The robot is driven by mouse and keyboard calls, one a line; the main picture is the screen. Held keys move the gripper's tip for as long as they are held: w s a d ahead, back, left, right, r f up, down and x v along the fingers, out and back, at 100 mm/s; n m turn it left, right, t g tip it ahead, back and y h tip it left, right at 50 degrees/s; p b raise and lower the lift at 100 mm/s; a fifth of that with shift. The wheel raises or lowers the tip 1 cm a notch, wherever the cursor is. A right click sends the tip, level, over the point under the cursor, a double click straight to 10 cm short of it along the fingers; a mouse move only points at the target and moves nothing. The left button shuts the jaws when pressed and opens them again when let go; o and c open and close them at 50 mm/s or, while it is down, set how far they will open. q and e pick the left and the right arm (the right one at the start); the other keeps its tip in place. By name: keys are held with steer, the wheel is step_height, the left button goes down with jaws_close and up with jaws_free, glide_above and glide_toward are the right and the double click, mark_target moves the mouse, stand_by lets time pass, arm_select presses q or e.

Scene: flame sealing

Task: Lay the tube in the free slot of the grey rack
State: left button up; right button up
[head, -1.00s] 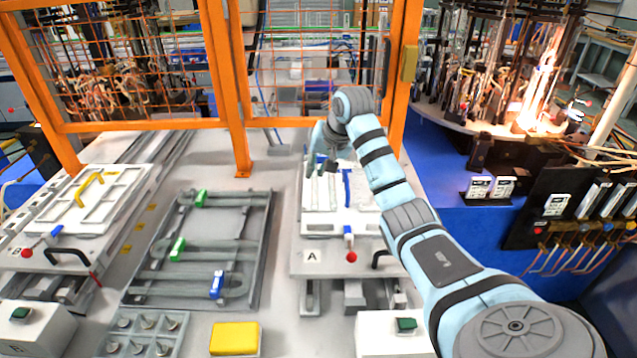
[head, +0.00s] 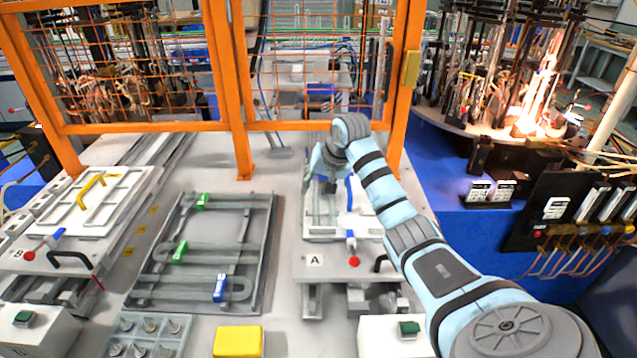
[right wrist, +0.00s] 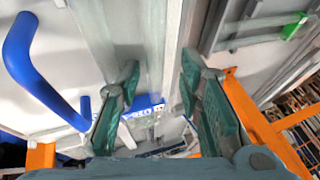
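The grey rack (head: 265,240) lies left of centre in the head view, with grey U-shaped tubes and green and blue clips in it. My right gripper (head: 328,187) is over the white fixture of station A, to the right of the rack. In the right wrist view the two teal fingers of my right gripper (right wrist: 160,76) stand apart, on either side of a pale straight strip. I cannot tell whether this strip is a tube or part of the fixture. No tube is clearly seen in the fingers. My left gripper is not in view.
A blue handle (head: 350,194) stands on the fixture close to my right gripper, and it also shows in the right wrist view (right wrist: 38,70). An orange mesh fence (head: 229,100) stands behind. A yellow block (head: 238,341) lies in front of the rack.

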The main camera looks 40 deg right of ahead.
steer(key=shift+d+f+b, duration=0.1)
steer(key=shift+f+b, duration=0.1)
steer(key=shift+b, duration=0.35)
steer(key=p+v, duration=0.2)
steer(key=v, duration=1.2)
steer(key=shift+s+r, duration=0.2)
steer(key=shift+r, duration=0.15)
